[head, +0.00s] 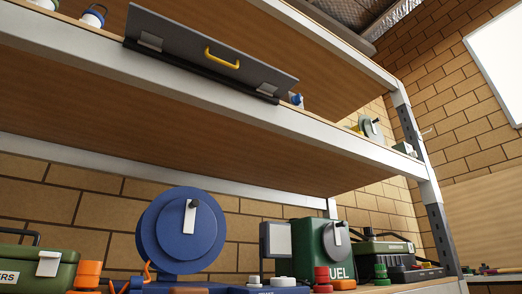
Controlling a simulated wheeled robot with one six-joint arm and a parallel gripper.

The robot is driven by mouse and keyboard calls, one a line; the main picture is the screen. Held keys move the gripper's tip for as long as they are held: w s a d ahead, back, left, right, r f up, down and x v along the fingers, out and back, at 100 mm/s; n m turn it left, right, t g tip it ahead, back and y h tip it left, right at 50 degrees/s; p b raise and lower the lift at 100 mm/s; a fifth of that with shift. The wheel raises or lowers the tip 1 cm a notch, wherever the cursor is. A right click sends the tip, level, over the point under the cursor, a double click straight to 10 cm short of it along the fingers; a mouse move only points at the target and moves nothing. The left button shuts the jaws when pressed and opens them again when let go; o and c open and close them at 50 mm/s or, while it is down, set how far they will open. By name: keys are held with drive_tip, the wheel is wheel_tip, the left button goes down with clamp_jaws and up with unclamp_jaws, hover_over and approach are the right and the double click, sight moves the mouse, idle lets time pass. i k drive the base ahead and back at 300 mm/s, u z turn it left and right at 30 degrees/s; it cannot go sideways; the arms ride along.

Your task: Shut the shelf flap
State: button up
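The shelf flap is a dark grey panel (190,48) at the front edge of the upper shelf, in the upper left of the head view. A yellow handle (222,58) sits on its face. Two grey plates, which look like hinges, show near its lower edge, above a black strip (200,71). The panel rises from the shelf edge, seen from below; its exact tilt is hard to tell. What lies behind it is hidden. My gripper is not in view.
The metal rack has a silver front rail (330,143) and a post (422,165) on the right. Below are a blue reel (165,235), a green fuel can (313,248) and a green box (40,268). Small items stand beside the flap. The space in front looks clear.

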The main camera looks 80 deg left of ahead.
sight(152, 30)
drive_tip(key=u, duration=1.7)
drive_tip(key=i, duration=0.05)
drive_tip(key=u, duration=0.85)
